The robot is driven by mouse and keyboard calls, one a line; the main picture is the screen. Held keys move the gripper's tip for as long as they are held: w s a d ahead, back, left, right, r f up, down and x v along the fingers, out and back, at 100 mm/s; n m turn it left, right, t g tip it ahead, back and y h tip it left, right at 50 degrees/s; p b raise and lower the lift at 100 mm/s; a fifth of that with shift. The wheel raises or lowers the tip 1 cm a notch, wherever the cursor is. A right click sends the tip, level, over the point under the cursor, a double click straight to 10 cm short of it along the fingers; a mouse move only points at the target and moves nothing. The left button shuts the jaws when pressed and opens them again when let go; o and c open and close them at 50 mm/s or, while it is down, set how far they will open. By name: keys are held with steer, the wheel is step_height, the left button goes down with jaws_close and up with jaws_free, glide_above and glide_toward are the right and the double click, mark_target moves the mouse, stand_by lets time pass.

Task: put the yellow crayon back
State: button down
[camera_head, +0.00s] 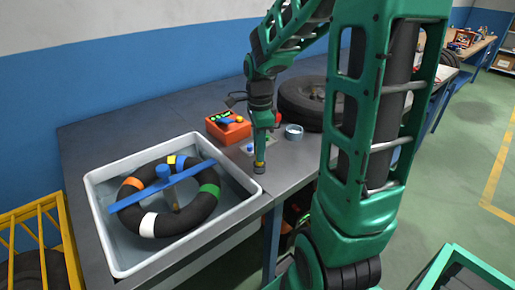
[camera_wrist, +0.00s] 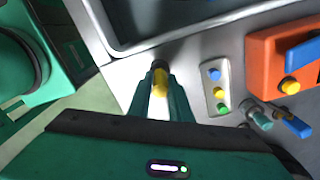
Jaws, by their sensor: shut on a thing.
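My gripper (camera_wrist: 161,92) is shut on the yellow crayon (camera_wrist: 161,80), whose dark end points away from me in the wrist view. In the head view, my gripper (camera_head: 261,150) hangs over the grey bench near its front edge, and the crayon's yellow (camera_head: 259,165) shows at the fingertips. I cannot tell whether the crayon touches the bench. A small pale plate (camera_wrist: 216,92) with blue, yellow and green round spots lies just right of the gripper in the wrist view. In the head view my gripper partly hides that plate.
A white basin (camera_head: 117,270) with a colour-marked tyre (camera_head: 180,222) and a blue bar (camera_head: 165,180) stands left of my gripper. An orange box (camera_head: 229,130) with a yellow knob, a grey ring (camera_head: 294,132) and a large tyre (camera_head: 300,100) lie behind on the bench.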

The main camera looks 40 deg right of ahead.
steer(key=shift+f, duration=0.35)
steer(key=c, duration=1.6)
jaws_free()
steer(key=shift+r, duration=0.1)
step_height(320, 180, up, 12)
steer(key=s+f+n, duration=0.2)
steer(key=s+n, duration=0.3)
steer(key=s, duration=0.2)
steer(key=s+f+n, duration=0.3)
steer(key=s+n, duration=0.3)
steer(key=s, duration=0.1)
steer(key=s+f+n, duration=0.2)
steer(key=s+n, duration=0.3)
steer(key=s, duration=0.1)
steer(key=shift+s+a+f+n, duration=0.2)
steer(key=shift+s+f+n, duration=0.1)
steer(key=shift+s+f, duration=0.1)
